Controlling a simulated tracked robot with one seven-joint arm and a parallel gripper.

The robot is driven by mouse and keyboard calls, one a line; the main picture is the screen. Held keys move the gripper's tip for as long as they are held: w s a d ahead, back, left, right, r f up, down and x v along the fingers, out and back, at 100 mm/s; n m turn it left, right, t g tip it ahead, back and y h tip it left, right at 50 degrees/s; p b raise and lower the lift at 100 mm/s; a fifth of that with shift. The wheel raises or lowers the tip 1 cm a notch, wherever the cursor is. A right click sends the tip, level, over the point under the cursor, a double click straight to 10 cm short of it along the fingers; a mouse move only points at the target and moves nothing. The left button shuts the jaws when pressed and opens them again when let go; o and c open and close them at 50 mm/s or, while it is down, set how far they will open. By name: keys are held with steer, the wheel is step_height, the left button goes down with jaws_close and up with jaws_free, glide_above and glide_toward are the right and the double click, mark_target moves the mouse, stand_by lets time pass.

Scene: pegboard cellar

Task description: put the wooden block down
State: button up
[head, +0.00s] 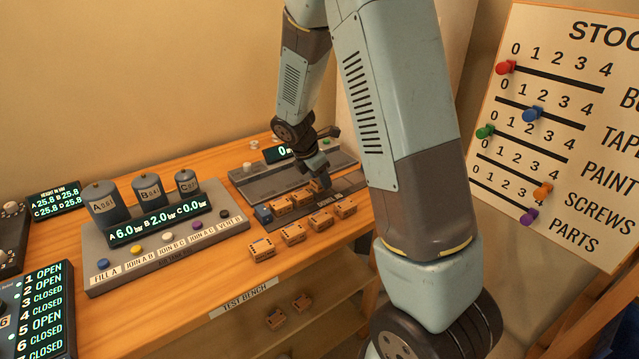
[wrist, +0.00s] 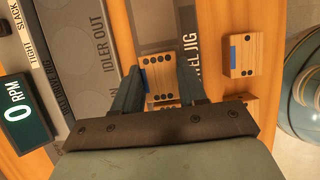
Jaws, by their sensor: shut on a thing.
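My gripper (wrist: 159,92) is shut on a wooden block (wrist: 160,75) in the wrist view. The block is light wood with dark dots and a blue patch on its left edge. It sits between the two fingers, over the grey jig plates; I cannot tell whether it touches them. In the head view my gripper (head: 319,172) is low over the back part of the bench, among the blocks, and the held block is hard to make out there.
Another wooden block (wrist: 241,55) lies to the right in the wrist view. Several blocks line the bench (head: 262,248) front in the head view. A tank panel (head: 165,235) stands left. A stock board (head: 560,130) is at right.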

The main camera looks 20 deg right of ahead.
steer(key=shift+f, duration=0.95)
steer(key=shift+f, duration=0.1)
steer(key=o, duration=1.1)
steer(key=v, duration=1.2)
steer(key=s+d+r+m+t+y, duration=0.15)
steer(key=s+d+r+m, duration=0.25)
steer(key=s+r+m, duration=0.75)
steer(key=s+r+m+t+y, duration=0.1)
steer(key=s+r+m, duration=0.2)
steer(key=s+m, duration=0.2)
steer(key=s+r+m+t+y, duration=0.1)
steer(key=s+m, duration=0.4)
steer(key=s, duration=0.5)
steer(key=shift+s+r+t+y, duration=0.25)
steer(key=shift+r+t+y, duration=0.1)
steer(key=shift+r, duration=0.55)
